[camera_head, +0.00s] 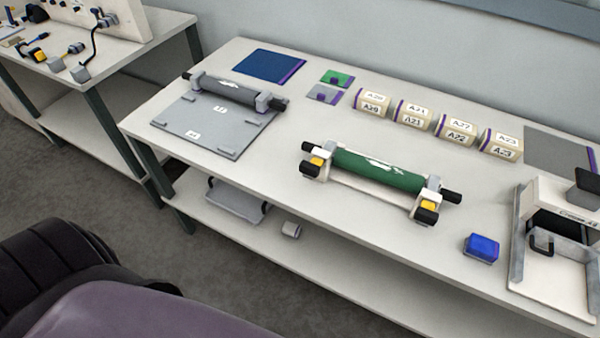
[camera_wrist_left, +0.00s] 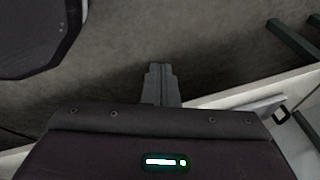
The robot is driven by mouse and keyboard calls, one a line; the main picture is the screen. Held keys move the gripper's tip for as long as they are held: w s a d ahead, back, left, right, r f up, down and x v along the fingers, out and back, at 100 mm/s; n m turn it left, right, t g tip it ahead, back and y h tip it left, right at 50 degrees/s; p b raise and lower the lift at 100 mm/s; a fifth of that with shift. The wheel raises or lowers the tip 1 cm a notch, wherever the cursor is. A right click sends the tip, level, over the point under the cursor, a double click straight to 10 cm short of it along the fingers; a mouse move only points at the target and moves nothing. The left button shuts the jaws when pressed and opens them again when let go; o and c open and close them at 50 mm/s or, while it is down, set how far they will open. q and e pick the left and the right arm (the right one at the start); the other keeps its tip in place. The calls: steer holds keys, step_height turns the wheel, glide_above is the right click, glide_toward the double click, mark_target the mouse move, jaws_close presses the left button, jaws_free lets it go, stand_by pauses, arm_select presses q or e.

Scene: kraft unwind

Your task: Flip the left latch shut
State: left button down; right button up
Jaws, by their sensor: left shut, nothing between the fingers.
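A white unwind stand (camera_head: 365,186) sits mid-table in the head view and holds a green roll (camera_head: 378,171) lying along it. At its left end is a yellow and black latch (camera_head: 317,162); a similar right latch (camera_head: 429,207) is at the other end. Whether either latch is open or shut is too small to tell. My left gripper (camera_wrist_left: 160,72) shows only in the left wrist view, fingers together and empty, over the floor and apart from the stand. My right gripper is not in view.
A grey plate (camera_head: 205,128) with a dark roller (camera_head: 231,92) lies left of the stand. A blue box (camera_head: 481,247) and a white machine (camera_head: 556,250) stand to the right. The table's front edge runs before the stand.

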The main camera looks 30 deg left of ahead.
arm_select(q)
steer(key=w+a+r+m+t+y, duration=0.1)
steer(key=w+a+r+m+t, duration=0.1)
steer(key=w+a+r, duration=0.3)
steer(key=w+a+r+m+t, duration=0.1)
steer(key=w+a+r+t, duration=0.15)
steer(key=a, duration=0.45)
steer(key=w+a+r+m+t+h+b, duration=0.1)
steer(key=w+a+r+m+t, duration=0.15)
steer(key=w+r, duration=0.45)
steer(key=w+a+r+m+t+h+b, duration=0.15)
steer(key=w+r+m, duration=0.3)
steer(key=r, duration=0.45)
steer(key=w+d+r+m+h, duration=0.2)
steer(key=d+r+m+h, duration=0.4)
steer(key=d+r, duration=0.2)
steer(key=w+d+r+m+h+b, duration=0.1)
steer(key=w+d+r+m+h, duration=0.2)
steer(key=d+r+m+h, duration=0.3)
step_height(320, 180, up, 6)
steer(key=d+m, duration=0.1)
steer(key=d, duration=0.2)
steer(key=shift+r+t+h, duration=0.25)
steer(key=shift+t+h, duration=0.1)
